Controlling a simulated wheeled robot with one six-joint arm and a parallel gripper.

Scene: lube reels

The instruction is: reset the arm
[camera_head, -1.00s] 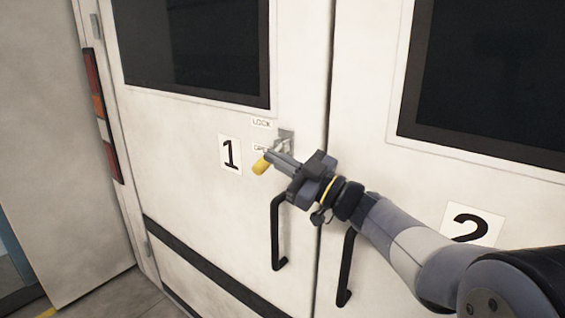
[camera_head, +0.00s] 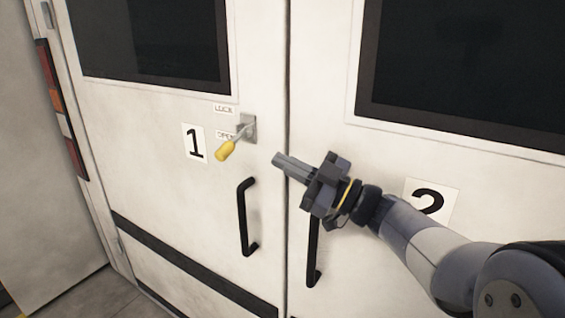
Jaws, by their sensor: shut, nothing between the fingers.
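My gripper (camera_head: 278,160) is shut and empty, its fingers pointing left in front of the seam between the two white doors. My grey arm reaches in from the lower right. Left of the fingers, with a gap between, is a latch lever with a yellow grip (camera_head: 226,150) on door 1 (camera_head: 160,180). The lever slants down and left from its metal plate (camera_head: 249,127), with its grip beside the OPEN label (camera_head: 224,135). The LOCK label (camera_head: 223,109) is above it.
A black handle (camera_head: 243,218) is on door 1. Another black handle (camera_head: 314,250) on door 2 (camera_head: 370,190) is partly behind my gripper. Dark windows fill the upper doors. A grey panel (camera_head: 40,200) stands at the left, with floor below.

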